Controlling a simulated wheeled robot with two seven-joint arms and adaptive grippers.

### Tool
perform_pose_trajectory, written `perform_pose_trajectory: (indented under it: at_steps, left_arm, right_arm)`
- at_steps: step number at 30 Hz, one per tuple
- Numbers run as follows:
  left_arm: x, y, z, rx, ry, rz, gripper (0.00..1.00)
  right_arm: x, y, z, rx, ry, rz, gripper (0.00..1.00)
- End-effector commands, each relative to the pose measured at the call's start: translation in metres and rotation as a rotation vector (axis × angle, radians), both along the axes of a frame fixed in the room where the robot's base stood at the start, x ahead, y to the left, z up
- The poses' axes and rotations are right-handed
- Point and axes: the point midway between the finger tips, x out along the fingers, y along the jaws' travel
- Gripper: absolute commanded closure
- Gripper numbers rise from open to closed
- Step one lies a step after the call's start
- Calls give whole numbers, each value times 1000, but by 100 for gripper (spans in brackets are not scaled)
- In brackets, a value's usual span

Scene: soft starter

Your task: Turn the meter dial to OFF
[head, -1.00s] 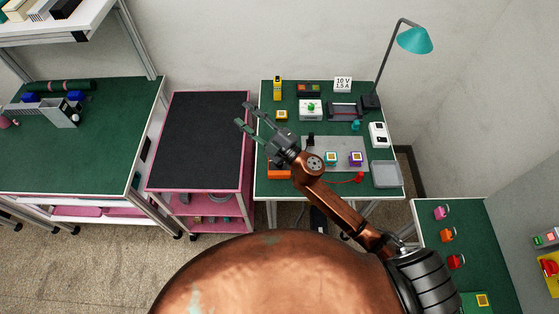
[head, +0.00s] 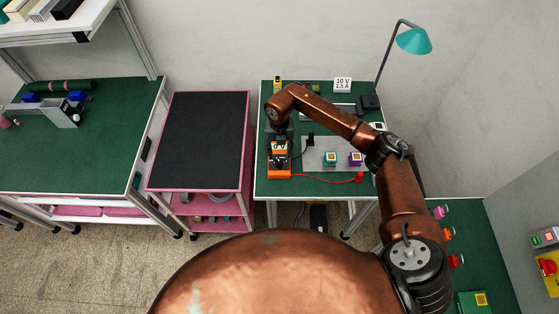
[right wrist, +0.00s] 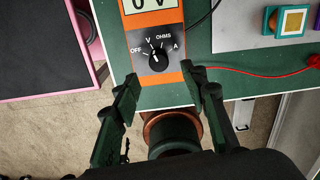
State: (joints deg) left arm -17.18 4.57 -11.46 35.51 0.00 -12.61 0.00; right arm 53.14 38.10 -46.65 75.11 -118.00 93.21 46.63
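The orange meter (head: 279,160) lies at the left front of the green-topped bench. In the right wrist view the meter (right wrist: 172,90) shows its display (right wrist: 150,5), cut off at the top edge, with a "V" on it. Its black dial (right wrist: 158,61) has the labels OFF, V, OHMS and A around it; the white pointer appears to be toward V. My right gripper (right wrist: 157,85) is open, its dark fingers apart on either side of the meter's lower end, below the dial in the picture. In the head view the right gripper (head: 279,132) is over the meter. My left gripper is out of view.
A red lead (head: 325,180) and a black lead run right from the meter. A grey plate (head: 320,160) carries two colored blocks (head: 331,158). A teal lamp (head: 412,40) stands at the back right. A pink cart (head: 200,130) stands left of the bench.

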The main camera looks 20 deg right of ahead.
Motion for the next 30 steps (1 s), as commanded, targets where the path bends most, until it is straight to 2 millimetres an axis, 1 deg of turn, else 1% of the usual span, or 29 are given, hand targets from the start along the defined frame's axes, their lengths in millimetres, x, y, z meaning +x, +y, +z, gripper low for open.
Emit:
perform_pose_trajectory:
  at_steps: [1,6,9,12,16,23,30]
  left_arm:
    - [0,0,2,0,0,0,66]
    - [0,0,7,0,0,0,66]
    - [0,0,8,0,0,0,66]
    - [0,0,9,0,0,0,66]
    - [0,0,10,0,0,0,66]
    - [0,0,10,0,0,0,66]
    - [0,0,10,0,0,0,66]
  right_arm:
    - [-2,0,-8,1,4,0,60]
    - [-2,1,-36,3,4,0,60]
    - [-2,2,-49,5,3,1,60]
    - [-1,1,-58,5,0,1,60]
    - [-1,1,-63,5,1,3,60]
    - [-1,2,-64,5,0,3,60]
    - [-1,2,-63,5,0,3,76]
